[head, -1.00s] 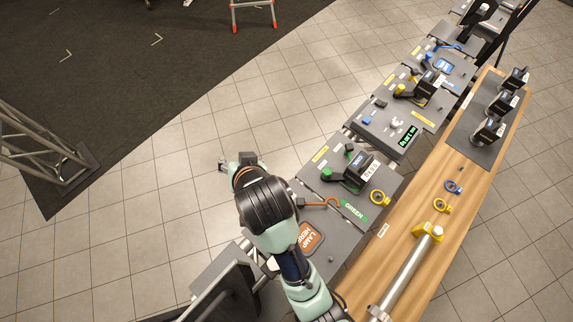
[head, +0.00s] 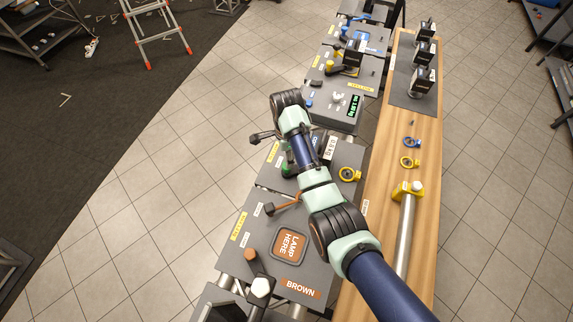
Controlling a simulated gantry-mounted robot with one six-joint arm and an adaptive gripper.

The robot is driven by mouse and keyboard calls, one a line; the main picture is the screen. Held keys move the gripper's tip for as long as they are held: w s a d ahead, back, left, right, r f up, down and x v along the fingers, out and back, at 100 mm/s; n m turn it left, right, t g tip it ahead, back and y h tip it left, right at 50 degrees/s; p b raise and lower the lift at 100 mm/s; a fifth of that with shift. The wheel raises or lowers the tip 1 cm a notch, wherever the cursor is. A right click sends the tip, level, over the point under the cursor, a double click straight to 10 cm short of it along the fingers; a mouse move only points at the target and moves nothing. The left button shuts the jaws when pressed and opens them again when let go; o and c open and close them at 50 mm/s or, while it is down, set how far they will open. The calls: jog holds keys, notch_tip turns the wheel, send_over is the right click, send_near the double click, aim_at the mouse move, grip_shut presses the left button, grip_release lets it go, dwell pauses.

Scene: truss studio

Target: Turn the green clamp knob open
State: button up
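The green clamp knob (head: 287,168) shows as a small patch of green on the grey green-station plate (head: 345,158), mostly hidden behind my arm and a dark clamp lever. A black lamp with a white label (head: 329,148) is beside it, partly covered by my arm. My gripper (head: 262,137) hangs from the wrist, just up and left of the knob, apparently apart from it. Its fingers are small and dark, and their opening is unclear.
A brown station with a "LAMP HERE" pad (head: 289,245) is nearer, with a brown knob (head: 250,255). A yellow station (head: 328,95) lies beyond. A wooden bench (head: 385,190) runs along the right, carrying lamps, rings and a metal tube. Open tiled floor is left.

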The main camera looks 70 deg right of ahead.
notch_tip(320, 180, down, 6)
jog(key=shift+f+b, duration=0.2)
jog(key=shift+b, duration=0.15)
jog(key=shift+c, duration=0.2)
grip_shut()
